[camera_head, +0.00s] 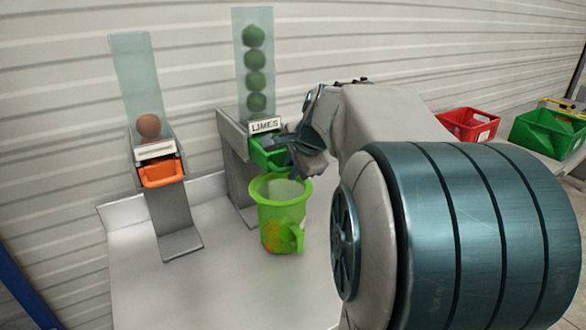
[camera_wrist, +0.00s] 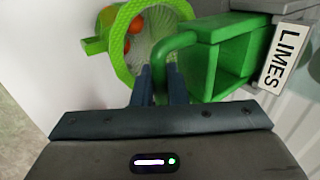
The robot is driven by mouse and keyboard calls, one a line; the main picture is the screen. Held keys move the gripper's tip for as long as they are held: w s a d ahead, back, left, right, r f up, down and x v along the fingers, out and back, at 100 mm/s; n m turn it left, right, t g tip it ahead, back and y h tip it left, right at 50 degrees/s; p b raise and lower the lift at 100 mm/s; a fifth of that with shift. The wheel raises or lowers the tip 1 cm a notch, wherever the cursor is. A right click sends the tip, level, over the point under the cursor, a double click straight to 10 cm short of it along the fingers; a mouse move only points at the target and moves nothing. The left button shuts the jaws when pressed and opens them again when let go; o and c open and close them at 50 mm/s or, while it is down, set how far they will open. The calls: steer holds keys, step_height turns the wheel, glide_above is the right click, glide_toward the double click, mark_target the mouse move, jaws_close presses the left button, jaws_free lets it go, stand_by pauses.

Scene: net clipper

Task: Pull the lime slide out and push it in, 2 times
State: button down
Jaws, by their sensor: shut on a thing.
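The lime slide (camera_head: 262,152) is a green drawer at the foot of the dispenser labelled LIMES. In the wrist view the slide (camera_wrist: 228,62) sticks out of its grey housing, and its box looks empty. My gripper (camera_head: 288,146) is at the front of the slide. In the wrist view my gripper (camera_wrist: 160,85) is shut on the slide's green handle (camera_wrist: 172,48), one dark finger on each side. The clear lime tube (camera_head: 254,30) above holds several limes (camera_head: 256,80) in a stack. My arm hides part of the slide's right side in the head view.
A green jug (camera_head: 282,205) stands on the white table (camera_head: 220,285) just below the slide; orange pieces (camera_wrist: 108,18) show inside it. An orange-slide dispenser (camera_head: 162,172) stands to the left. Red (camera_head: 468,124) and green (camera_head: 546,132) crates are at the far right.

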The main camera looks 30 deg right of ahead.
steer(key=w+p, duration=0.3)
steer(key=w, duration=0.6)
steer(key=shift+r, duration=0.2)
stand_by(0.3)
steer(key=shift+s, duration=0.1)
stand_by(0.4)
steer(key=shift+s+d+b, duration=0.15)
steer(key=shift+s+b, duration=1.3)
steer(key=shift+s, duration=3.7)
steer(key=shift+w, duration=0.1)
steer(key=w+p, duration=0.3)
steer(key=w, duration=0.7)
steer(key=shift+w+p, duration=0.2)
steer(key=shift+p, duration=0.1)
